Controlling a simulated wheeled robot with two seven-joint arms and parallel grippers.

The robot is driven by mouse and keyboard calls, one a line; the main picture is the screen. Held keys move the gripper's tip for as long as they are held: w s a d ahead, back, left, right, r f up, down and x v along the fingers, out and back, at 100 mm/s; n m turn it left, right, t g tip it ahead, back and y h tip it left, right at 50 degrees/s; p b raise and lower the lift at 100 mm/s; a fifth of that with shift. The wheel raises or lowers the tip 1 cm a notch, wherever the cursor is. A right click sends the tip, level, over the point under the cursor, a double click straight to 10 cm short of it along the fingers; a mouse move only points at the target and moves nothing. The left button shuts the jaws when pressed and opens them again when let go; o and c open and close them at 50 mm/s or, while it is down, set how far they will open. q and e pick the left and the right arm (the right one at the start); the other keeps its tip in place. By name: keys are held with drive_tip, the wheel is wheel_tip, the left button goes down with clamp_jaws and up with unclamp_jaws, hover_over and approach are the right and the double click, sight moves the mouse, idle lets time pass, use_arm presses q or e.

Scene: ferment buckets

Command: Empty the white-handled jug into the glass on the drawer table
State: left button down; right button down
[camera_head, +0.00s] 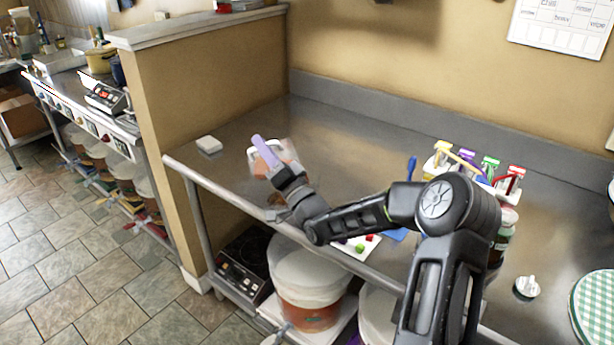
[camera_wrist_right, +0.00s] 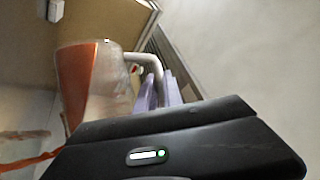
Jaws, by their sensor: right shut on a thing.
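My right gripper (camera_head: 266,151) reaches over the steel counter, its purple fingers beside a blurred jug (camera_head: 289,152). In the right wrist view, the fingers (camera_wrist_right: 161,93) are closed on the white handle (camera_wrist_right: 152,62) of the clear jug (camera_wrist_right: 112,88). Orange-red contents show along one side of the jug. The jug looks tilted in that view, but its true tilt is hard to tell. An orange streak crosses the lower left of the wrist view; I cannot tell what it is. I cannot make out the glass or a drawer table. My left gripper is not in view.
A small white block (camera_head: 209,145) lies on the counter (camera_head: 330,130) to the left. Several colored-top items (camera_head: 488,168) stand at the right, near a small white object (camera_head: 527,287) and a green checked cloth (camera_head: 596,308). A partition wall (camera_head: 215,90) bounds the counter's left.

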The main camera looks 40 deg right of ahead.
sight(271, 142)
drive_tip(key=shift+s+d+m+b, duration=0.15)
drive_tip(key=shift+m+b, duration=0.15)
drive_tip(key=shift+b, duration=0.2)
drive_tip(key=shift+s+d+r+m+t+h+b, duration=0.25)
drive_tip(key=shift+s+d+m+t+h+b, duration=0.1)
drive_tip(key=shift+d+m+h+b, duration=0.15)
drive_tip(key=shift+s+d+r+m+t+h+b, duration=0.25)
drive_tip(key=shift+d+m+t+h+b, duration=0.15)
drive_tip(key=shift+m+h+b, duration=0.1)
idle(0.3)
drive_tip(key=shift+s+d+r+m+t+h+b, duration=0.25)
drive_tip(key=shift+m+h+b, duration=0.3)
drive_tip(key=shift+m, duration=0.15)
drive_tip(key=shift+s+d+r+m+t+h+b, duration=0.15)
drive_tip(key=shift+d+r+m+h+b, duration=0.1)
drive_tip(key=shift+m+h+b, duration=0.4)
drive_tip(key=shift+s+d+r+m+h+b, duration=0.15)
drive_tip(key=shift+d+m+h+b, duration=0.15)
drive_tip(key=shift+m, duration=0.25)
drive_tip(key=shift+s+d+f+m+h+b, duration=0.15)
drive_tip(key=shift+m+h+b, duration=0.15)
drive_tip(key=shift+m, duration=0.2)
